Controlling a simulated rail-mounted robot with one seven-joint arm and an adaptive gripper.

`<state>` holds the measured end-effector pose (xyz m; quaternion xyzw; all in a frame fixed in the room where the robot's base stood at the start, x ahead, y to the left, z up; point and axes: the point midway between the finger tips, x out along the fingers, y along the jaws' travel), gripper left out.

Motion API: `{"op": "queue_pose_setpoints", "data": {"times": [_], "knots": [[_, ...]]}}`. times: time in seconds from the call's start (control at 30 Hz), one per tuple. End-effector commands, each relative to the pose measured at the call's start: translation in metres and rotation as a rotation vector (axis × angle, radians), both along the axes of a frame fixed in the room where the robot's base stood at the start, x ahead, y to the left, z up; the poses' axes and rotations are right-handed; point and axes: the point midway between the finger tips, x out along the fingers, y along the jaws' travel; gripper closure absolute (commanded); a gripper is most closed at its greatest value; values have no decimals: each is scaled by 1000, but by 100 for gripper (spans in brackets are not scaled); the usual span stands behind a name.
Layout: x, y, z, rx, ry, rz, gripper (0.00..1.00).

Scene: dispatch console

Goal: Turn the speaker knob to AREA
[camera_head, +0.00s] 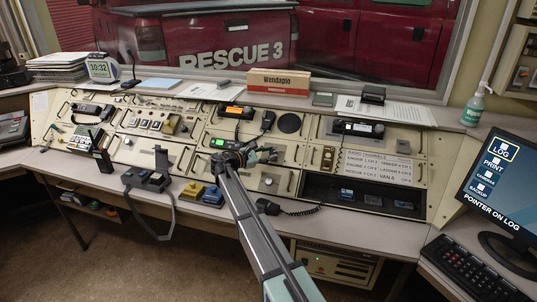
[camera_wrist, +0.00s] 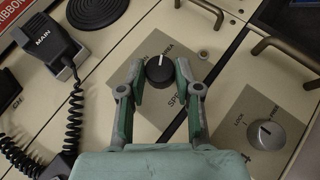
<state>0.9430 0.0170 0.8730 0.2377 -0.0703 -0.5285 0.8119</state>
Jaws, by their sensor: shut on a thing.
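The speaker knob (camera_wrist: 160,72) is a round black dial with a white pointer line, on a tan label plate. In the wrist view its line points up the picture, tilted slightly right, toward small lettering that seems to read AREA. Lettering beginning "SP" shows at the plate's lower right, partly behind a finger. My gripper (camera_wrist: 159,78) has one finger on each side of the knob, closed on it. In the head view my gripper (camera_head: 262,156) is over the middle console panel and hides the knob.
A silver knob (camera_wrist: 265,135) marked LOCK is to the right. A MAIN handset (camera_wrist: 48,45) with a coiled cord lies left. A metal handle (camera_wrist: 285,52) rises at upper right. A round speaker grille (camera_head: 289,123) sits behind my gripper.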

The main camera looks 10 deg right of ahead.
Motion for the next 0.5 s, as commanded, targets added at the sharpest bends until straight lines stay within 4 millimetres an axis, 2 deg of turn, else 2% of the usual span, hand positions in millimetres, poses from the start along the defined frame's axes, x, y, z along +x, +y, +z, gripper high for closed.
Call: {"op": "queue_pose_setpoints", "data": {"times": [0.3,0.33,0.4,0.5], "knots": [[1,-1,0,2,-3,-3,100],[1,-1,1,1,-4,-2,63],[0,-1,0,1,-3,-2,41],[0,-1,0,1,-3,-2,41]]}}
